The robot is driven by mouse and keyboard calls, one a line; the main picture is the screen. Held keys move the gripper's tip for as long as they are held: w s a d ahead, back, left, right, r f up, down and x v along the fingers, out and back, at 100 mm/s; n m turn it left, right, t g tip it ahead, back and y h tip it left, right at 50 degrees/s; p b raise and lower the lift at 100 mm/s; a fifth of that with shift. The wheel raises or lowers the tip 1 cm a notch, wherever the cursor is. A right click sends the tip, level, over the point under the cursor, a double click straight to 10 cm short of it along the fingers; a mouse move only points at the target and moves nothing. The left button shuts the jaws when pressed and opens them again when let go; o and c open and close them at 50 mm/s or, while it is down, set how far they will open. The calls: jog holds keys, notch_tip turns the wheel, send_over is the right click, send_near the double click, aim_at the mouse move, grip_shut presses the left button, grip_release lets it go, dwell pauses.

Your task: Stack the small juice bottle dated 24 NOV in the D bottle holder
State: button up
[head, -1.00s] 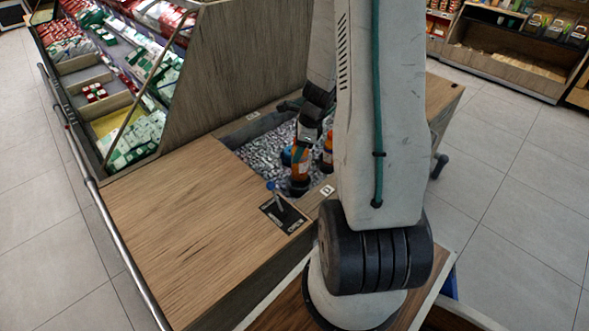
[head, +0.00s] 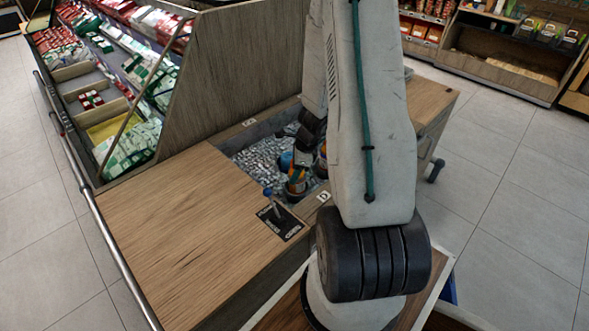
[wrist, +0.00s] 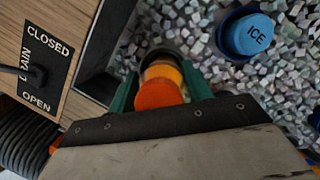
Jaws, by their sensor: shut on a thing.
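An orange-capped juice bottle (wrist: 160,92) is between the green fingers of my gripper (wrist: 158,86) in the wrist view. The gripper is shut on it. Past the cap, a dark ring shows around or behind the bottle; I cannot tell whether the bottle is seated in it. In the head view the bottle (head: 296,186) is low in the ice bin, near the D label (head: 323,196) on the rim, partly hidden by my gripper (head: 298,168). Its date cannot be read. Another orange bottle (head: 321,164) is just right of it, partly behind my arm.
A blue ICE-marked round cap (wrist: 254,35) stands among the ice cubes (head: 262,160). The drain lever plate (head: 281,222), marked CLOSED and OPEN, is beside the bin on the wooden counter (head: 190,230). A wooden panel (head: 240,75) rises behind the bin.

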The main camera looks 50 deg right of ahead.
jog(key=o, duration=1.3)
jog(key=shift+r, duration=0.4)
jog(key=v, duration=1.1)
jog(key=a+r+n, duration=1.2)
jog(key=a+r, duration=0.3)
jog(key=a, duration=0.1)
jog(key=s+a+r+n, duration=0.3)
jog(key=s+n, duration=0.2)
jog(key=s+a+r+n+g+h, duration=0.1)
jog(key=s+a+r+n, duration=0.2)
jog(key=s+a+n, duration=0.1)
jog(key=s+a+r+n+h, duration=0.1)
jog(key=s+a+r+n, duration=0.1)
jog(key=s+a+n, duration=0.2)
jog(key=shift+s+a+r+n, duration=0.1)
jog(key=shift+s+r+n, duration=0.1)
jog(key=shift+s+n, duration=0.45)
jog(key=shift+s+a+r+n, duration=0.1)
jog(key=shift+s+r+n, duration=0.1)
jog(key=shift+s+n, duration=0.45)
jog(key=shift+w, duration=0.1)
